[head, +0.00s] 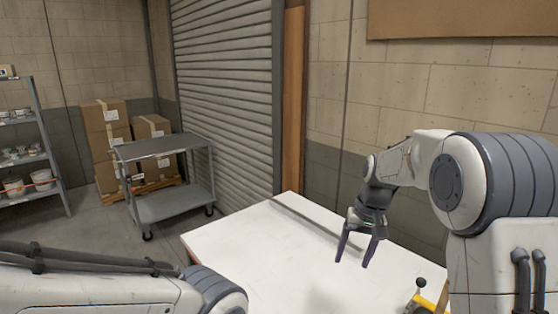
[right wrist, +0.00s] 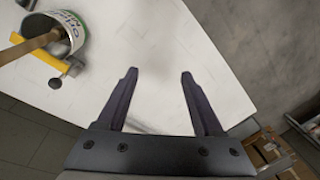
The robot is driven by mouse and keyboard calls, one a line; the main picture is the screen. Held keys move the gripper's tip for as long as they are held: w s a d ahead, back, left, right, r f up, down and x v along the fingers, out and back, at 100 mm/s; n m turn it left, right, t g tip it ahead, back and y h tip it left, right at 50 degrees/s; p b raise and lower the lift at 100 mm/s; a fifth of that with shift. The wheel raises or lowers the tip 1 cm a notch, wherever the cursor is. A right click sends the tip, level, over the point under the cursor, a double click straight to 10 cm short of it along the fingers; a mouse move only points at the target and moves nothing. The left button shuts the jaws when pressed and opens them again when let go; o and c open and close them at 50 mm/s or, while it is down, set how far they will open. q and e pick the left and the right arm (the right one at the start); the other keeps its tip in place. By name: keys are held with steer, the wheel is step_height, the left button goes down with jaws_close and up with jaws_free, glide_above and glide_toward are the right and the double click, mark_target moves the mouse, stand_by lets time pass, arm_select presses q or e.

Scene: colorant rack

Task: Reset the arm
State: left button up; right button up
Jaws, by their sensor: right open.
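My right gripper (head: 354,256) is open and empty above the white table (head: 255,245). Its two dark fingers also show spread apart in the right wrist view (right wrist: 158,75), with bare tabletop between and beyond them. My left arm comes in along the lower left of the head view, but its gripper is out of frame.
In the right wrist view an open can (right wrist: 70,32) with a brown handle in it stands on the table, beside a yellow tool (right wrist: 38,53). A grey cart (head: 165,205), stacked cardboard boxes (head: 105,135) and a shelf rack (head: 45,150) stand beyond the table.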

steer(key=s+a+r+n, duration=0.1)
steer(key=s+a+n, duration=0.4)
steer(key=s+a, duration=0.95)
steer(key=s+f+n, duration=0.2)
steer(key=s+n, duration=0.2)
steer(key=s, duration=1.1)
steer(key=shift+s+d+g+h, duration=0.15)
steer(key=shift+d+g+h, duration=0.15)
